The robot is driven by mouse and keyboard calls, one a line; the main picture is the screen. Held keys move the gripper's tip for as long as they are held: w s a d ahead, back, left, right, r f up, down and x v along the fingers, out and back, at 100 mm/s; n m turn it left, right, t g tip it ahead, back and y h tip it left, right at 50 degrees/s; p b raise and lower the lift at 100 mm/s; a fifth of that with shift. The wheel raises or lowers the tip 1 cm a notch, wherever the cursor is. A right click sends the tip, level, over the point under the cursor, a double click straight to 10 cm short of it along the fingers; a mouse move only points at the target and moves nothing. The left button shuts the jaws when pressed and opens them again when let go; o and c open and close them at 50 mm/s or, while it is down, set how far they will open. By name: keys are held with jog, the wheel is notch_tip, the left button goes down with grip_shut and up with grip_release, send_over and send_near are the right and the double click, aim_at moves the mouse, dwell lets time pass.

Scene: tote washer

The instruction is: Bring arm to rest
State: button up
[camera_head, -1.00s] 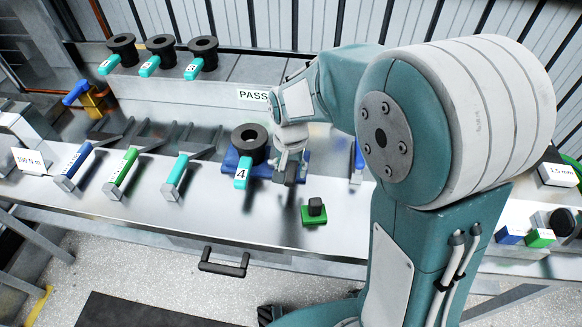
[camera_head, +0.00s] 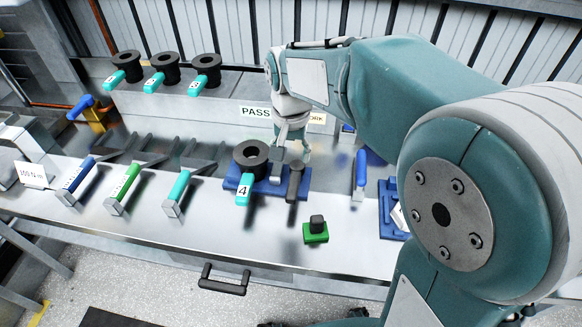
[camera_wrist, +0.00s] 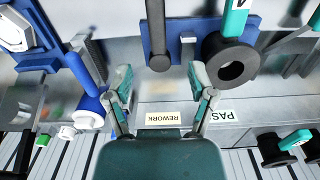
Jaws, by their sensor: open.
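My gripper (camera_head: 293,150) hangs over the bench behind the blue fixture (camera_head: 230,185). In the wrist view my gripper (camera_wrist: 160,85) is open, with nothing between its fingers. The fixture bears a black ring gauge (camera_head: 251,155) with a teal tag marked 4, and a dark-handled upright piece (camera_head: 294,180) stands beside it. Both also show in the wrist view, the ring (camera_wrist: 230,62) and the dark piece (camera_wrist: 157,50), apart from the fingers. My upper arm covers the right of the head view.
Several ring gauges (camera_head: 165,70) stand on the rear ledge, with a PASS sign (camera_head: 256,112) nearby. A REWORK sign (camera_wrist: 163,118) shows between the fingers. Tools with blue, green and teal handles (camera_head: 123,188) lie at left. A green block (camera_head: 316,231) sits near the front edge.

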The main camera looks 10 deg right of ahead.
jog(key=shift+r, duration=0.55)
jog(key=s+d+r+n+t, duration=0.1)
jog(key=s+d, duration=0.3)
jog(key=s, duration=0.4)
jog(key=s+d+r+n+t, duration=0.2)
jog(key=s+d+t, duration=0.2)
jog(key=s, duration=0.5)
jog(key=shift+r+n+t, duration=0.25)
jog(key=shift+n+t, duration=0.05)
jog(key=shift+n, duration=0.1)
